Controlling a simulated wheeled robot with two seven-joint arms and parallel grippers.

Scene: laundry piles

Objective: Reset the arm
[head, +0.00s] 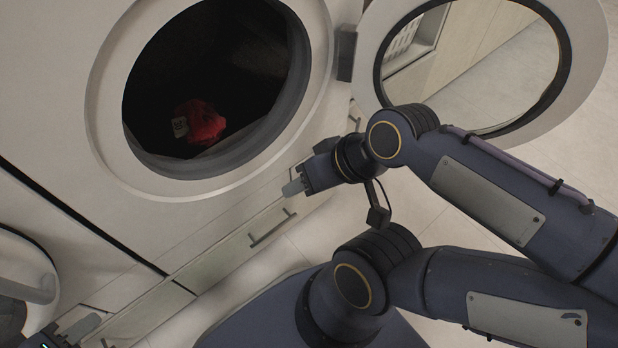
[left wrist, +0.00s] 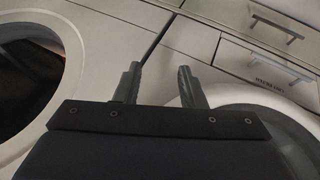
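My left gripper (left wrist: 159,68) is open in the left wrist view, with a clear gap between its two dark fingers and nothing in it. In the head view part of my left gripper (head: 84,326) shows at the bottom left corner, in front of the white machine fronts. My right gripper (head: 293,187) is in the middle of the head view, beside the lower right of the washer opening. Its fingers are seen from the side, so their gap is hidden. No cloth shows at either gripper.
A white washer (head: 105,125) has its round door (head: 592,62) open to the right. A red cloth (head: 203,122) lies inside the dark drum. Drawer fronts with a handle (head: 270,228) run below. A second round door (head: 30,265) is at the left edge. Tiled floor lies beyond.

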